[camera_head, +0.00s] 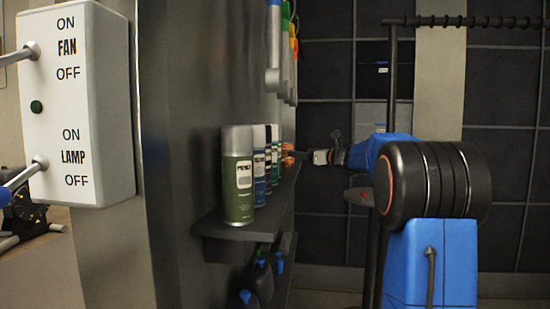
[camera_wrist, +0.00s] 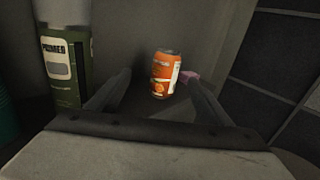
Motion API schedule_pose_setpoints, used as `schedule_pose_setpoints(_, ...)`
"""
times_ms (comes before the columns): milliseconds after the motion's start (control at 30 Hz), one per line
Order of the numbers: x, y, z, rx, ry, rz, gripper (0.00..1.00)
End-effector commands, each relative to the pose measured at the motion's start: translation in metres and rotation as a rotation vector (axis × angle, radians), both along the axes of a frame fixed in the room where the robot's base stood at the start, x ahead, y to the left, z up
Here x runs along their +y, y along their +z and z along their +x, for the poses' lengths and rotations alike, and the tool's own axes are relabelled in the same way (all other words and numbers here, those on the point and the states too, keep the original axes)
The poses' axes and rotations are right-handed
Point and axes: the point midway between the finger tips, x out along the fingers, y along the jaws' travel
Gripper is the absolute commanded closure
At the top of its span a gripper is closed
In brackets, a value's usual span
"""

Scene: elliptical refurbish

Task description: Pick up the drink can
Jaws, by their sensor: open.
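The drink can is orange with white markings and stands upright. In the wrist view the drink can (camera_wrist: 163,76) sits ahead of my gripper (camera_wrist: 157,84), between the lines of its two spread fingers. The fingers are open and empty; whether the can is within their reach I cannot tell exactly. In the head view a small orange part of the can (camera_head: 288,149) shows at the far end of the shelf, behind a row of spray cans. My gripper (camera_head: 303,156) points left at it from the right side.
A green spray can (camera_head: 238,175) stands at the near end of the shelf (camera_head: 228,228), with several others behind it. The green can (camera_wrist: 68,65) is left of my fingers in the wrist view. A small pink thing (camera_wrist: 189,77) is right of the drink can. Dark bottles (camera_head: 260,272) stand below.

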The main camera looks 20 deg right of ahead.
Motion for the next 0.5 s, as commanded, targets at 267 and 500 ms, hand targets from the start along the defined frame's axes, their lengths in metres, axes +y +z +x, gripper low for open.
schedule_pose_setpoints(267,-0.012,-0.010,0.024,0.005,-0.018,0.036,0.27)
schedule_pose_setpoints(500,-0.005,-0.011,0.061,0.006,-0.018,0.035,0.27)
